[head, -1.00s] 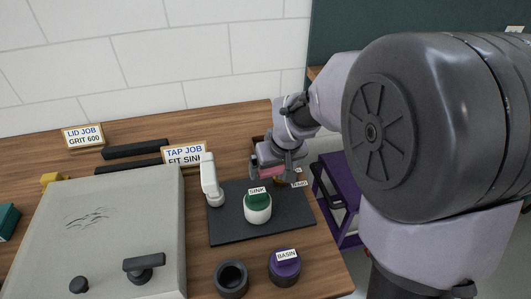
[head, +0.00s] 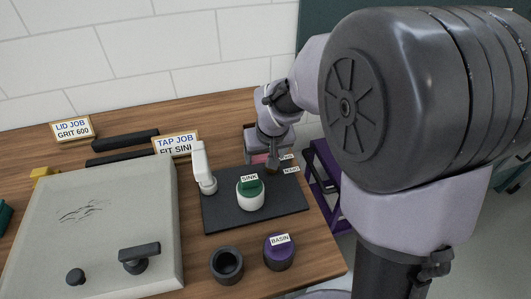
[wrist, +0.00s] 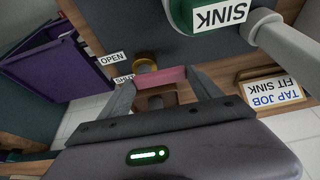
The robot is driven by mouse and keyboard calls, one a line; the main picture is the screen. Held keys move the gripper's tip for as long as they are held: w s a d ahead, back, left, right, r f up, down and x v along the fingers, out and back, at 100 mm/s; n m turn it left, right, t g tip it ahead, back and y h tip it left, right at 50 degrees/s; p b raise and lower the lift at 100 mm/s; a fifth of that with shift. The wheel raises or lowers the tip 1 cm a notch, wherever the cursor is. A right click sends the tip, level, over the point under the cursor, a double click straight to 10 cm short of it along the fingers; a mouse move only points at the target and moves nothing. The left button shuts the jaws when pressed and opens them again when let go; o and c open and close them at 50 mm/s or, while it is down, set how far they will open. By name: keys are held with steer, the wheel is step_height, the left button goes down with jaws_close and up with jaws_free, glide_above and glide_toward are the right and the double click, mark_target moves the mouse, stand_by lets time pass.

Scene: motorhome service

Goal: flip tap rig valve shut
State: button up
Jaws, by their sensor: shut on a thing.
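The tap rig stands on a dark mat (head: 225,215) on the wooden bench: a white tap (head: 203,170) and a white body with a green cap marked SINK (head: 250,192). My gripper (head: 262,158) is at the mat's back right corner. In the wrist view, my gripper (wrist: 162,88) is shut on the pinkish-red valve handle (wrist: 162,77), which lies across between its fingers. The brass valve part (wrist: 146,60) shows just beyond it. The OPEN label (wrist: 111,58) and the partly covered SHUT label (wrist: 123,80) lie left of the valve. The handle's exact angle is hard to tell.
A purple-capped BASIN piece (head: 280,253) and a dark empty cup (head: 227,265) stand in front of the mat. A pale lid panel (head: 95,225) with dark handles fills the left. A purple cart (head: 328,185) stands beyond the bench's right edge.

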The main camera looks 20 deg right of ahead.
steer(key=o, duration=1.4)
steer(key=shift+c, duration=0.2)
steer(key=p+v, duration=0.7)
steer(key=v, duration=1)
steer(key=shift+s, duration=0.15)
steer(key=shift+r, duration=0.1)
steer(key=s+a+r+m+y, duration=0.1)
steer(key=s+a+m, duration=0.1)
steer(key=s, duration=0.7)
steer(key=s+a+r+m+t+y, duration=0.1)
steer(key=s+a+m, duration=0.1)
steer(key=s, duration=0.6)
steer(key=shift+s+a+r, duration=0.15)
steer(key=shift+s+r, duration=0.05)
steer(key=shift+s, duration=0.2)
